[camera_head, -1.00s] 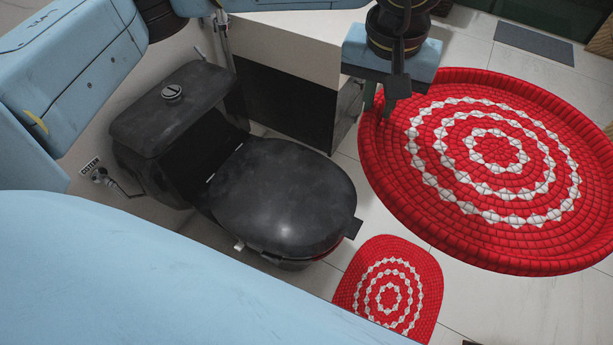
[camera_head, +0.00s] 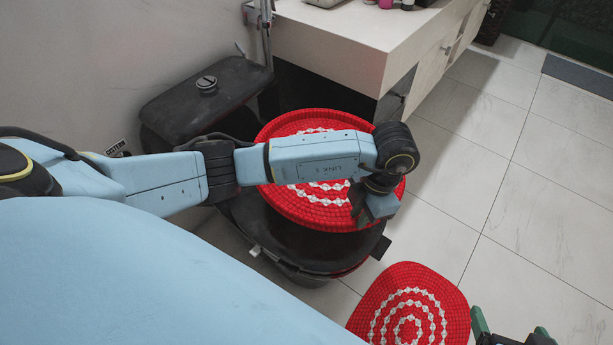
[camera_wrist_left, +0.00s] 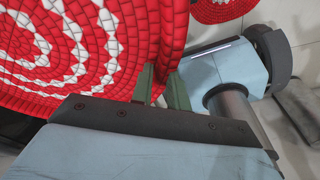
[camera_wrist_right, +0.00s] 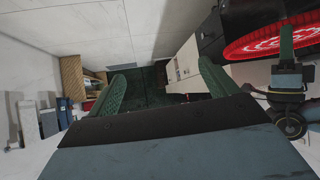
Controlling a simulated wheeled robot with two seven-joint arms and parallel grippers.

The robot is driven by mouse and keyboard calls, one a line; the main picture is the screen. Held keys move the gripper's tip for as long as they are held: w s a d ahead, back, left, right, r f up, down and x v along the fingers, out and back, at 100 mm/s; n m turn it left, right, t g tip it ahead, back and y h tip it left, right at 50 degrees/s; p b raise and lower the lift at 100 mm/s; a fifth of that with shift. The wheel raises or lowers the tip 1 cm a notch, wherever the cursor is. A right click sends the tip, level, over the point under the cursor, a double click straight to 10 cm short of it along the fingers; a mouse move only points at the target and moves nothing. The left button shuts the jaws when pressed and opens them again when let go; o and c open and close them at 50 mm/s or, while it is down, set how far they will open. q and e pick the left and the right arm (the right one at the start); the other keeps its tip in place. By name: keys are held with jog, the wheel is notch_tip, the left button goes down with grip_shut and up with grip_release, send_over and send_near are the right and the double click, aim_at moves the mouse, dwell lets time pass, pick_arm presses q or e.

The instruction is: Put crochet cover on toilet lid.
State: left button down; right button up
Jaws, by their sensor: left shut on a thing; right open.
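The crochet cover (camera_head: 300,212), a round red disc with white rings and a raised rim, is over the seat area of the black toilet. It hides most of the dark toilet lid (camera_head: 288,243), whose front edge shows below. I cannot tell whether they touch. My left gripper (camera_head: 358,207) is shut on the cover's right rim; the left wrist view shows its green fingers (camera_wrist_left: 163,88) pinching the rim of the cover (camera_wrist_left: 110,45). My left forearm crosses in front of the cover. My right gripper (camera_head: 510,326) is open and empty at the bottom right, apart from the cover.
A matching red mat (camera_head: 425,300) lies on the floor in front of the toilet. The black cistern (camera_head: 207,98) stands behind the lid against the wall. A pale vanity counter (camera_head: 345,35) is beyond the toilet.

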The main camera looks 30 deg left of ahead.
aim_at(344, 250)
pick_arm(q)
jog(key=shift+s+a+f+n, duration=0.25)
jog(key=shift+f+n, duration=0.2)
jog(key=shift+f, duration=0.15)
jog(key=shift+s+a+f+n, duration=0.1)
jog(key=shift+s+f+n, duration=0.1)
jog(key=shift+f+n, duration=0.3)
notch_tip(344, 250, down, 6)
jog(key=b, duration=0.3)
jog(key=shift+f, duration=0.1)
jog(key=shift+f+b, duration=0.3)
jog(key=shift+f, duration=0.15)
notch_tip(344, 250, down, 3)
jog(key=shift+r+b, duration=0.1)
jog(key=shift+b, duration=0.6)
pick_arm(e)
jog(key=w+a+r+t+y, duration=0.1)
jog(key=a+r+t+y, duration=0.1)
jog(key=r+t, duration=0.4)
jog(key=w+a+r+t+y, duration=0.1)
jog(key=r+t, duration=0.5)
jog(key=r, duration=0.6)
jog(key=shift+a+r+t+y, duration=0.15)
jog(key=shift+a+t+y, duration=0.15)
jog(key=shift+a+y, duration=0.3)
jog(key=shift+d, duration=0.1)
